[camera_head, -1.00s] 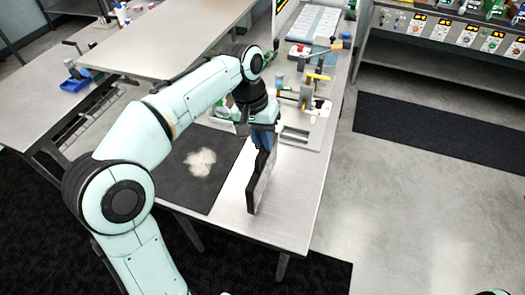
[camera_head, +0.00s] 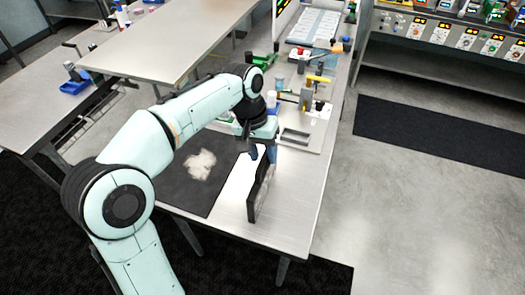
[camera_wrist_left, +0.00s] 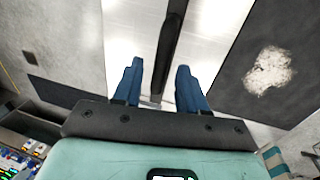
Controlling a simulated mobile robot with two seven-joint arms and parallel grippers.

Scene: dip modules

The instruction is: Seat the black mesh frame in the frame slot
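The black mesh frame (camera_head: 260,193) stands on its narrow edge on the metal table, near the right edge of the dark mat. In the left wrist view the frame (camera_wrist_left: 170,45) shows edge-on as a dark bar between the fingers. My left gripper (camera_head: 263,152) is just above the frame's far top end. Its blue fingers (camera_wrist_left: 159,68) are spread, with a gap on each side of the bar. I cannot make out the frame slot; the frame's lower edge is not clear enough to tell what it sits in. My right gripper is not in view.
A light plate with a rectangular cut-out (camera_head: 296,136) lies behind the frame, with tools and small fixtures beyond it. A dark mat (camera_head: 190,190) with a pale patch lies to the left. The table's front right is clear. A raised shelf (camera_head: 165,40) stands at the back left.

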